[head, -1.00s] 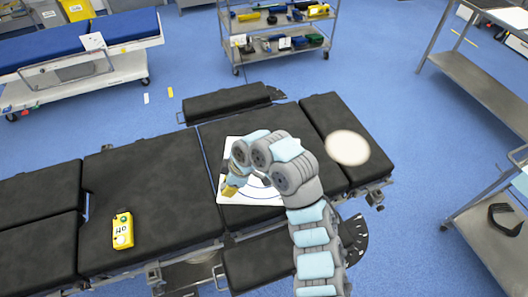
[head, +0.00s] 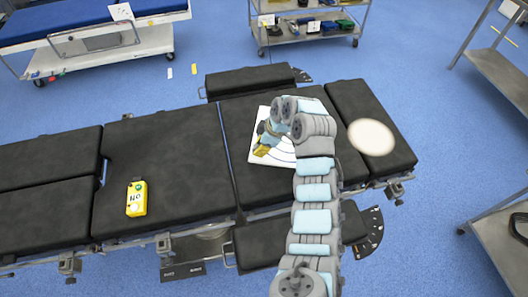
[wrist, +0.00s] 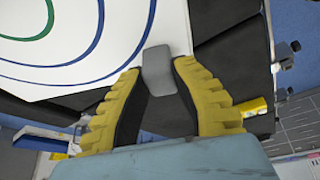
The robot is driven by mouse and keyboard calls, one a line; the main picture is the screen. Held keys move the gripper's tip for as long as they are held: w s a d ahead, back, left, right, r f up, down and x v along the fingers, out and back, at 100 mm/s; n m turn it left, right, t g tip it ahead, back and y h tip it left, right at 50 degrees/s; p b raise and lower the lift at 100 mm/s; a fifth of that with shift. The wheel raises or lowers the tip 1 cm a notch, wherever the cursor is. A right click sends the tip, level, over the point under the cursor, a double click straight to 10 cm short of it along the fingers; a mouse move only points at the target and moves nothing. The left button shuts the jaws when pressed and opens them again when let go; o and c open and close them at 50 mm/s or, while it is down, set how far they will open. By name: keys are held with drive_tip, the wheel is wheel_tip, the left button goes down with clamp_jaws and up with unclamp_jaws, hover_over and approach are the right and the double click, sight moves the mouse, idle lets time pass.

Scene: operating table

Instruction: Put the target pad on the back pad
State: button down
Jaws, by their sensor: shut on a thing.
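The target pad (head: 259,140) is a white square sheet with blue and green rings, over the black table section right of the middle. My arm partly covers it in the head view. In the wrist view its white face (wrist: 140,42) fills the upper left. My gripper (head: 262,150) has yellow fingers; in the wrist view they close (wrist: 158,75) on a grey tab (wrist: 158,66) at the pad's edge. The back pad appears to be the black section (head: 235,120) under it. I cannot tell whether the target pad rests on it or hangs just above.
A yellow device (head: 136,198) lies on the black table section to the left. A pale round disc (head: 371,137) shows at the table's right end. A loaded shelf cart (head: 305,35) stands behind, and metal tables (head: 495,65) stand at the right.

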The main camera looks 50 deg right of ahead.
drive_tip(key=d+f, duration=0.2)
drive_tip(key=shift+w+d+f, duration=0.1)
drive_tip(key=shift+w+f, duration=0.2)
drive_tip(key=shift+f, duration=0.05)
drive_tip(key=shift+w+d+f+b, duration=0.1)
drive_tip(key=shift+d+f+b, duration=0.2)
drive_tip(key=shift+d, duration=0.1)
drive_tip(key=shift+d+f, duration=0.2)
drive_tip(key=shift+f, duration=0.25)
wheel_tip(320, 180, down, 3)
drive_tip(key=c, duration=1)
unclamp_jaws()
drive_tip(key=shift+r, duration=0.1)
drive_tip(key=v, duration=1.2)
